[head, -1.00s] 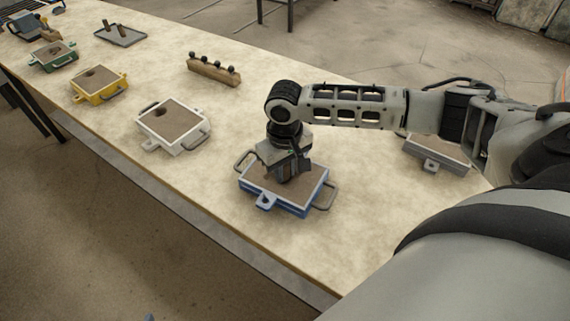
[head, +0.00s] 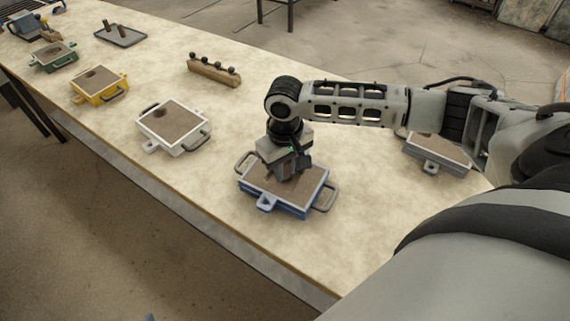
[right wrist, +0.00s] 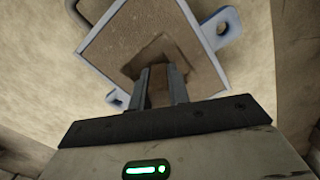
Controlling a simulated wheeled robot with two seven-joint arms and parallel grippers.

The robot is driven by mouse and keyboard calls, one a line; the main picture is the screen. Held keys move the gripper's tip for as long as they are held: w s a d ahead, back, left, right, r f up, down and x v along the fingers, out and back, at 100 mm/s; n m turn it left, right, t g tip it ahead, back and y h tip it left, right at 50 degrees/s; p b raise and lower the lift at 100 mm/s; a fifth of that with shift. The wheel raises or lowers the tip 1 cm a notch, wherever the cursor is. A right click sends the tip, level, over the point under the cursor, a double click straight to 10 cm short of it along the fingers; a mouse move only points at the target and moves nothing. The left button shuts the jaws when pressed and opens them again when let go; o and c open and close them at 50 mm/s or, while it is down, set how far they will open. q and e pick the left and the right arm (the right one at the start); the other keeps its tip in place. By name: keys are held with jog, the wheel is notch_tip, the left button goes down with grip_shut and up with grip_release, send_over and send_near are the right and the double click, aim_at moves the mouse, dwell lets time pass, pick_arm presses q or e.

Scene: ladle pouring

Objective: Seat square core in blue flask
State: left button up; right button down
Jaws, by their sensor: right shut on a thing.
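The blue flask (head: 290,208) is a shallow box with a pale rim, packed with brown sand, near the table's front edge. My right gripper (head: 289,174) points down over its sand. In the right wrist view, its two fingers (right wrist: 163,86) are shut on a brown block, the square core (right wrist: 159,92). The core's lower end is over or in a squarish hollow (right wrist: 165,50) in the sand. I cannot tell how deep it sits. The flask's pale rim and lug (right wrist: 222,27) show beyond the fingers. My left gripper is not in view.
A white flask (head: 152,134), a yellow flask (head: 85,99) and a green flask (head: 42,63) stand to the left. A grey flask (head: 428,160) is at the right under my arm. A wooden rack (head: 212,72) and a grey tray (head: 132,41) stand farther back.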

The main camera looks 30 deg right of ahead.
jog(key=shift+s+f, duration=0.1)
jog(key=shift+f, duration=0.6)
dwell(0.5)
jog(key=c, duration=1.6)
grip_release()
jog(key=shift+f, duration=0.1)
notch_tip(320, 180, up, 2)
jog(key=shift+a+r, duration=0.1)
jog(key=shift+r, duration=4.5)
